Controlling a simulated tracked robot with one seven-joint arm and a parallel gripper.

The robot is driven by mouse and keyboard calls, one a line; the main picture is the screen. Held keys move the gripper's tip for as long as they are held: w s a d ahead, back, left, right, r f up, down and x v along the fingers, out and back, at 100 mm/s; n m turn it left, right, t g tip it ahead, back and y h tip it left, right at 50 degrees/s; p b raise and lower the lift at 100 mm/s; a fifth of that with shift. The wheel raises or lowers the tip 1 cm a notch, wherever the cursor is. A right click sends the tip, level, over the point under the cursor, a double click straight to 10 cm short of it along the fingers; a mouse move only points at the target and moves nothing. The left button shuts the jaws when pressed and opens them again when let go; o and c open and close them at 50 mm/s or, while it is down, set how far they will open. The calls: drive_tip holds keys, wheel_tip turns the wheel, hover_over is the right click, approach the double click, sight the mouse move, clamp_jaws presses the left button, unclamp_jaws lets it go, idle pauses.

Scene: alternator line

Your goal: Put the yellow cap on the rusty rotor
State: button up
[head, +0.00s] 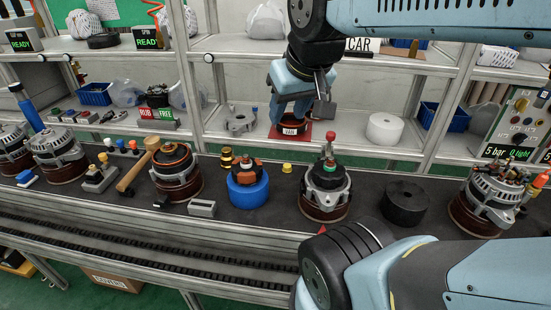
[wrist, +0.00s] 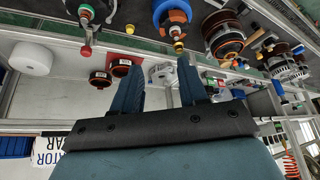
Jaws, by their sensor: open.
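The yellow cap (head: 287,168) is small and stands on the dark conveyor belt, right of the blue ring stand. It also shows in the wrist view (wrist: 130,29). The orange-brown rotor (head: 246,169), which looks like the rusty one, sits in the blue ring stand (head: 248,194); it shows at the top of the wrist view (wrist: 178,16). My gripper (head: 299,108) is open and empty, pointing down in front of the back shelf, apart from both. Its two dark blue fingers show spread in the wrist view (wrist: 160,75).
An alternator with a red-topped tool (head: 325,190) stands right of the cap. A brass stack (head: 227,158) and a mallet (head: 137,172) are left of it. A black cylinder (head: 404,203) sits further right. A labelled part on a red pad (head: 301,137) lies behind my gripper.

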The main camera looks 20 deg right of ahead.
drive_tip(key=shift+o, duration=0.3)
drive_tip(key=shift+o, duration=0.9)
drive_tip(key=shift+w, duration=0.1)
drive_tip(key=shift+o, duration=0.7)
drive_tip(key=shift+w, duration=0.3)
drive_tip(key=m+g, duration=0.4)
drive_tip(key=g, duration=0.2)
hover_over(287, 166)
wheel_tip(287, 166, down, 21)
wheel_tip(287, 166, down, 13)
drive_tip(key=shift+w+d, duration=0.1)
